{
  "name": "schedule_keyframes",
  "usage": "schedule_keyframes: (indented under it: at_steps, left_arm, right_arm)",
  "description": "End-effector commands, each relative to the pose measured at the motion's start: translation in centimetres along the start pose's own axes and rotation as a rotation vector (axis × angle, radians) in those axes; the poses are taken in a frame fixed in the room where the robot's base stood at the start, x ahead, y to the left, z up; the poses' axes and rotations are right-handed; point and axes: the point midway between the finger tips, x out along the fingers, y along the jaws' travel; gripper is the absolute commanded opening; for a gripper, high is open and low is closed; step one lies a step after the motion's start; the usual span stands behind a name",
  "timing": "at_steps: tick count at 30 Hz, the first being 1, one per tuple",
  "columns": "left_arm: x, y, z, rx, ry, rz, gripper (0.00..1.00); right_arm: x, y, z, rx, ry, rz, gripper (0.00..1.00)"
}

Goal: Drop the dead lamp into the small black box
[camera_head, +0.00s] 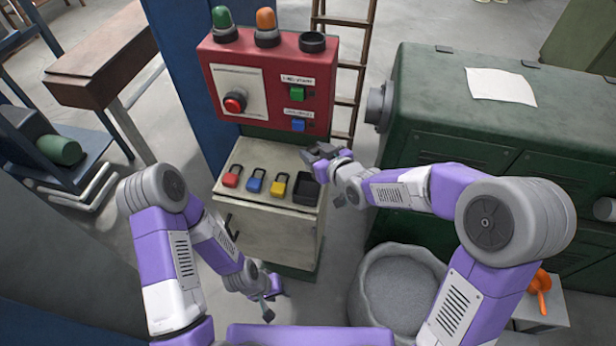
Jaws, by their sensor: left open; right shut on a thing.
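The small black box (306,190) stands open at the right end of the light cabinet's top, beside the padlocks. My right gripper (318,158) is just above and behind it, in front of the red panel's lower edge. It is shut on a small dark thing, which seems to be the dead lamp; the fingers hide most of it and it is hard to tell apart from them. My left gripper (268,303) is open and empty, low in front of the cabinet. The red panel (262,125) carries a green lamp (224,22), an orange lamp (266,25) and an empty-looking black socket (312,42).
Red (231,177), blue (254,182) and yellow (278,187) padlocks lie on the cabinet top (255,155). A green cabinet (450,100) stands close to the right. A pale round tub (395,285) stands on the floor below my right arm. A ladder (347,80) rises behind.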

Motion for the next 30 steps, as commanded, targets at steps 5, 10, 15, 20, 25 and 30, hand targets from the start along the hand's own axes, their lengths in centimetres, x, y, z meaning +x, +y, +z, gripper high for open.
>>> schedule_keyframes:
  at_steps: [5, 10, 15, 20, 25, 30]
  left_arm:
    - [0.5, -0.2, 0.0, -0.001, -0.001, 0.0, 0.43]
    - [1.6, -0.6, 0.0, -0.001, -0.001, 0.0, 0.43]
    - [2.7, -1.0, -0.1, -0.001, -0.001, 0.0, 0.43]
    - [3.2, -1.2, -0.1, -0.001, -0.001, 0.0, 0.43]
    - [3.2, -1.2, -0.1, 0.0, -0.001, 0.0, 0.43]
    - [3.1, -1.2, -0.1, 0.0, -0.001, 0.0, 0.43]
  right_arm:
    - [0.3, -0.1, 0.8, -0.001, -0.002, -0.004, 0.12]
    - [1.0, -0.1, 2.5, 0.0, -0.003, -0.004, 0.12]
    - [1.8, -0.1, 4.4, 0.0, -0.003, -0.003, 0.12]
    - [2.2, -0.1, 5.4, 0.0, -0.002, -0.003, 0.12]
    - [2.2, -0.1, 5.5, 0.0, -0.001, -0.003, 0.12]
    - [2.2, -0.1, 5.4, 0.001, -0.001, -0.002, 0.52]
